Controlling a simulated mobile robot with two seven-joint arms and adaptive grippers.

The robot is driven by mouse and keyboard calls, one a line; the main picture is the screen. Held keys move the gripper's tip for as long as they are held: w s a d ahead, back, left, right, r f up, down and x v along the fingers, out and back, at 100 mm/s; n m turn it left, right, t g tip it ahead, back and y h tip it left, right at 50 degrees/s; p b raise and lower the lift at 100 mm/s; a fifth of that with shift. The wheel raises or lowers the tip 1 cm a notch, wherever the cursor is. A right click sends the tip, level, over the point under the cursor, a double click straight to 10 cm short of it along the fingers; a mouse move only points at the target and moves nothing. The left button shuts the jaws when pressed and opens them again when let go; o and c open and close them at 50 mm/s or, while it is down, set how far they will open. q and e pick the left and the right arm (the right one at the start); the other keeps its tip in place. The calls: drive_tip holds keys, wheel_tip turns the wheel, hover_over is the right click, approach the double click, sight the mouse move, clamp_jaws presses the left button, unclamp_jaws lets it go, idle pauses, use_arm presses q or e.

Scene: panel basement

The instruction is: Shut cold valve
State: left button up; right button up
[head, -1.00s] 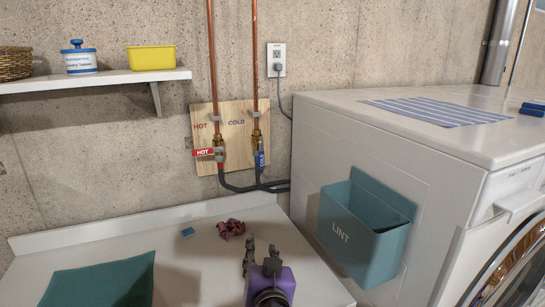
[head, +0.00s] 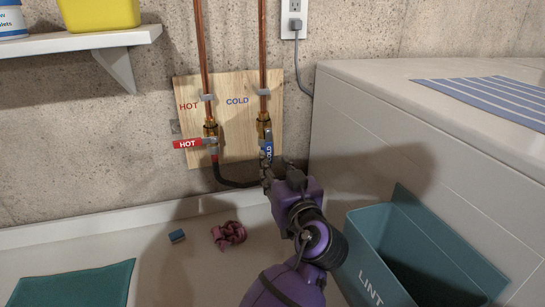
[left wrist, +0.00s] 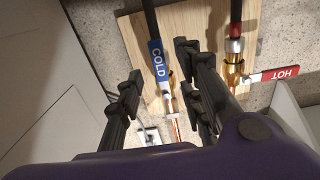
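The cold valve has a blue lever (head: 268,149) marked COLD, hanging down in line with its copper pipe. It also shows in the left wrist view (left wrist: 157,62), upside down, between the lines of my two fingers. My left gripper (head: 276,174) is at the lower end of this lever in the head view. In the left wrist view my left gripper (left wrist: 158,85) is open, one finger on each side of the lever; I cannot tell whether either touches it. The gripper hides part of the hose below the valve. My right gripper is not in view.
The hot valve's red lever (head: 188,144) sticks out sideways, left of the cold valve on the same wooden board (head: 238,133). A teal LINT bin (head: 370,238) is on the white machine at right. A cloth (head: 229,234) and a small blue block (head: 177,236) lie below.

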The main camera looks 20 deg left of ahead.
sight(269, 155)
use_arm(q)
drive_tip(key=shift+x, duration=2.3)
drive_tip(key=shift+w, duration=0.1)
clamp_jaws()
